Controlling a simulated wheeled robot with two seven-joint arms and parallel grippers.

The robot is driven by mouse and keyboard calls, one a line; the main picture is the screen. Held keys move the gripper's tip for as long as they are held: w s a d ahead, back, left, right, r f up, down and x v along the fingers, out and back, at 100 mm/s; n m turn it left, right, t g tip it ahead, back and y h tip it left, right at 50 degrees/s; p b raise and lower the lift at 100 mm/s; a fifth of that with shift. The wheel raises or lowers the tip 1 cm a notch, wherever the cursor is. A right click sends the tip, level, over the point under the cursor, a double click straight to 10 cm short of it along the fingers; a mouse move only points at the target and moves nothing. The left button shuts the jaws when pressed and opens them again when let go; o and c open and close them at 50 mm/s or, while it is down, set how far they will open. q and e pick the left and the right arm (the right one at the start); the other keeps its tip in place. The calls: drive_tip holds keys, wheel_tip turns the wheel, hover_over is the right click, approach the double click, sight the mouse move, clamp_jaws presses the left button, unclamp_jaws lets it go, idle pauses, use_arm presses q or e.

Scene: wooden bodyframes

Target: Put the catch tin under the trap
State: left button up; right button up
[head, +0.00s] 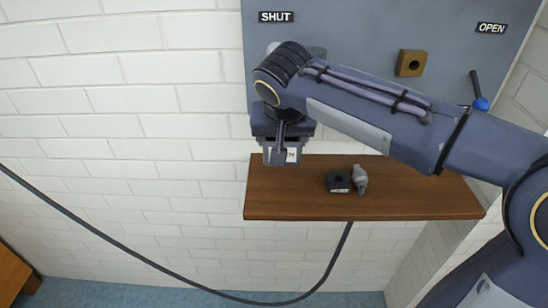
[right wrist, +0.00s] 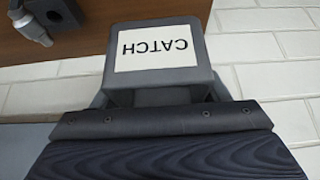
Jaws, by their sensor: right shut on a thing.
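The catch tin (right wrist: 193,83) is a small grey box with a white label reading CATCH, upside down in the right wrist view. In the head view its label (head: 291,155) shows at the left end of the wooden shelf. My right gripper (head: 282,140) points down and is shut on the tin, holding it beside the shelf's back left corner. I cannot make out the trap for certain; a grey rounded part (head: 318,52) on the wall panel is mostly hidden behind my right arm. My left gripper is not in view.
The wooden shelf (head: 420,200) carries a black block (head: 338,182) with a hole and a grey fitting (head: 360,180). The grey panel (head: 370,25) has SHUT and OPEN labels, a brass block (head: 411,63) and a blue-tipped lever (head: 481,103). A dark cable (head: 160,263) hangs below.

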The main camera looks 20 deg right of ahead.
hover_over(275, 169)
wheel_tip(275, 169, down, 5)
drive_tip(key=shift+s+r+b, duration=0.15)
drive_tip(key=shift+b, duration=0.15)
drive_tip(key=shift+f+b, duration=0.4)
drive_tip(key=shift+f, duration=1.25)
drive_tip(key=shift+f, duration=0.2)
drive_tip(key=o, duration=1.6)
